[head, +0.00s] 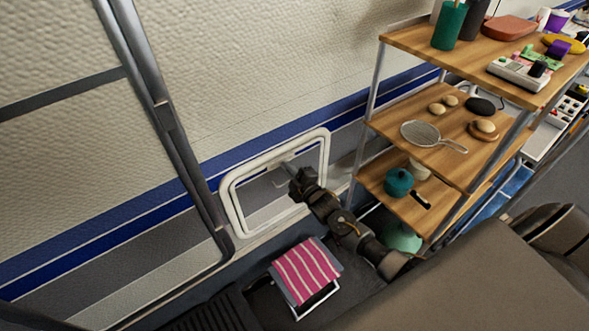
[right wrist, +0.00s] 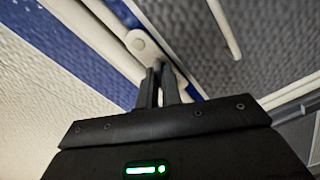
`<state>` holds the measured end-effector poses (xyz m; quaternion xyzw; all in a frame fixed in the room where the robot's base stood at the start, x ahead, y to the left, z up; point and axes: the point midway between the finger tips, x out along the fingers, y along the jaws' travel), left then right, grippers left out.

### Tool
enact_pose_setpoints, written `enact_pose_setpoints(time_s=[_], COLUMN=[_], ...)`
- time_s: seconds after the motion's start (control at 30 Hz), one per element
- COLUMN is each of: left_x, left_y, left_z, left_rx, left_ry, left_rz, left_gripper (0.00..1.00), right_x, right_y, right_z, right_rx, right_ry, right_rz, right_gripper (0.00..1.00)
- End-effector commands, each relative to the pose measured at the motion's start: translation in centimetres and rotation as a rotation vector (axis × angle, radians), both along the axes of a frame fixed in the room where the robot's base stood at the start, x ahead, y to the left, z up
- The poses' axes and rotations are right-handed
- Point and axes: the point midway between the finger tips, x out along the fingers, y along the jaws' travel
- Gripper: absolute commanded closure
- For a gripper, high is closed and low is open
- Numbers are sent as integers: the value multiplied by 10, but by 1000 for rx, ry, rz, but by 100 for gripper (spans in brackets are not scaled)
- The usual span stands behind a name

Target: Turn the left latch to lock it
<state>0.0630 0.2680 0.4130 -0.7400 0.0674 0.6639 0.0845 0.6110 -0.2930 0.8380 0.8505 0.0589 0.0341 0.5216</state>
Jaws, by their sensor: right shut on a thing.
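A hatch with a white rounded frame (head: 234,208) is set low in the striped wall. My right gripper (head: 289,168) reaches to the upper part of this hatch. In the right wrist view, a pale latch with a round pivot (right wrist: 145,44) sits at the frame's edge. The fingers of my right gripper (right wrist: 163,75) are closed around the latch's arm, just beside the pivot. The fingers hide part of the latch. Only this latch shows clearly, and I cannot tell its exact angle. My left gripper is not in view.
A wooden shelf unit (head: 430,152) with a strainer (head: 420,133) and a teal pot (head: 398,182) stands right of my arm. A stool with a striped cloth (head: 304,270) is below the hatch. A thin pale bar (right wrist: 225,30) lies across the hatch panel.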

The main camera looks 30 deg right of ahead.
Motion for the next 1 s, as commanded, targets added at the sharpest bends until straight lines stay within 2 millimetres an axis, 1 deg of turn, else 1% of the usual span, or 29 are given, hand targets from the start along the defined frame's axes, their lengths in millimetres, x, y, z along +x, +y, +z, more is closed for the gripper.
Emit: enact_pose_setpoints(time_s=[0.03, 0.17, 0.8, 1.0], left_x=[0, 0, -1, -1], left_y=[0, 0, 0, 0], left_z=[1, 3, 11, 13], left_rx=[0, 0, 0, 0], left_ry=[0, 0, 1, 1], left_rz=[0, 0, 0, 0], left_gripper=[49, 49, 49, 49], right_x=[1, 2, 2, 2], right_y=[-2, -2, -3, -3], right_z=[4, 5, 6, 7], right_rx=[29, 126, 719, 871], right_ry=[-5, 8, 89, 109], right_rz=[-4, -4, -2, 0], right_gripper=[100, 100, 100, 100])
